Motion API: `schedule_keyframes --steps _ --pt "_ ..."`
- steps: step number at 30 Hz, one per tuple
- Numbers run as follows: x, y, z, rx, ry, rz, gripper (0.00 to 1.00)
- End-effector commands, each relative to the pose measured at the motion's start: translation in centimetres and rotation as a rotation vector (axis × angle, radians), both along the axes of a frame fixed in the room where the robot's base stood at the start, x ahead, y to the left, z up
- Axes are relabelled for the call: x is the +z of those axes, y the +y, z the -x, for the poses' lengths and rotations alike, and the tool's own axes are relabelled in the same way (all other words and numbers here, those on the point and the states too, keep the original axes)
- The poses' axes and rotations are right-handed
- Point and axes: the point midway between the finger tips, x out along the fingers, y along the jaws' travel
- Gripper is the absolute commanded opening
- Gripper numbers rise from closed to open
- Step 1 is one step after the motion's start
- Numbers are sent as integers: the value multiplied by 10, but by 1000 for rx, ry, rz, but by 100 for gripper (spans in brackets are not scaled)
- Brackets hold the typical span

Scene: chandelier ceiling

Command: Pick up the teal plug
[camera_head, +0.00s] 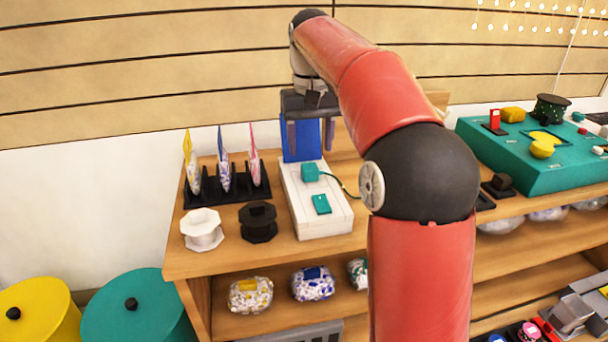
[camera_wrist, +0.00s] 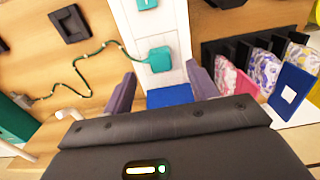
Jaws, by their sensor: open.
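The teal plug (camera_head: 310,171) rests on a white block-like base (camera_head: 335,225), with a dark green cord running off to the right. In the wrist view the teal plug (camera_wrist: 159,59) lies just beyond and between my fingertips, with its beaded cord curling left. My gripper (camera_head: 310,136) is open and empty, above and behind the plug, in front of a blue upright panel (camera_head: 303,150). The wrist view shows both fingers of my gripper (camera_wrist: 161,77) apart, not touching the plug. A second teal square piece (camera_head: 321,204) sits nearer the front of the base.
A black rack (camera_head: 228,190) with several upright packets stands left of the base. A white spool (camera_head: 201,230) and a black spool (camera_head: 258,222) stand at the front left. A large teal console (camera_head: 540,178) is on the right. A wall runs behind the shelf.

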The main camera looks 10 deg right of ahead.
Motion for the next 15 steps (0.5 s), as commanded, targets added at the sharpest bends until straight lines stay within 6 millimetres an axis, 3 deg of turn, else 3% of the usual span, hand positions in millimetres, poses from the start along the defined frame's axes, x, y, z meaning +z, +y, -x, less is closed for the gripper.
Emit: schedule_keyframes --steps 15 --pt "-67 -1 -2 1 -1 1 58"
